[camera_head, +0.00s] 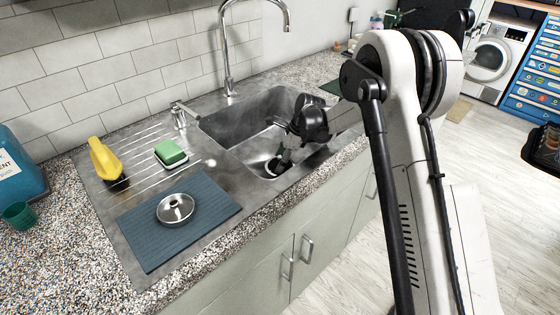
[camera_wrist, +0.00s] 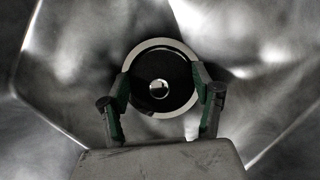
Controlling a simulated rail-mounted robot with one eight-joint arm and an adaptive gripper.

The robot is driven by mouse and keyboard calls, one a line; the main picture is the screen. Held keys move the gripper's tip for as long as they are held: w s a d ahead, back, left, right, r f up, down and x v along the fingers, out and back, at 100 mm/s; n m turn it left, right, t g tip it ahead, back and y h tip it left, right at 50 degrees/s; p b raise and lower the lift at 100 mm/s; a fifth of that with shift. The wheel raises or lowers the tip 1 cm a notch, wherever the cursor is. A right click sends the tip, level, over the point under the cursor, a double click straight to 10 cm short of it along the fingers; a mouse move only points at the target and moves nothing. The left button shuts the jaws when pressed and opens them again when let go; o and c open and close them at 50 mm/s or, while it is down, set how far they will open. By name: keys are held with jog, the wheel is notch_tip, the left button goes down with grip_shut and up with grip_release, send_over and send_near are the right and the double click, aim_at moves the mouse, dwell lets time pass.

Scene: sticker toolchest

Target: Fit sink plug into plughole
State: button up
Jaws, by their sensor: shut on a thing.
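The sink plug (camera_wrist: 177,80), a dark disc with a small shiny centre, is between the fingers of my gripper (camera_wrist: 160,88) in the wrist view. A pale metal ring, the plughole rim (camera_wrist: 158,44), shows around and behind the plug. The plug looks roughly centred on it, but I cannot tell whether it is seated or just above. In the head view my gripper (camera_head: 281,161) reaches down into the sink basin (camera_head: 240,133), low over its floor by the plughole. My wrist and fingers mostly hide the plug there.
A round metal piece (camera_head: 175,208) lies on a blue mat (camera_head: 150,235) left of the basin. A green sponge (camera_head: 170,153) and a yellow item (camera_head: 104,158) are on the drainer. The tap (camera_head: 226,60) rises behind the basin. Basin walls stand close around my gripper.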

jog(key=shift+f, duration=0.25)
jog(key=o, duration=1.1)
jog(key=shift+o, duration=0.2)
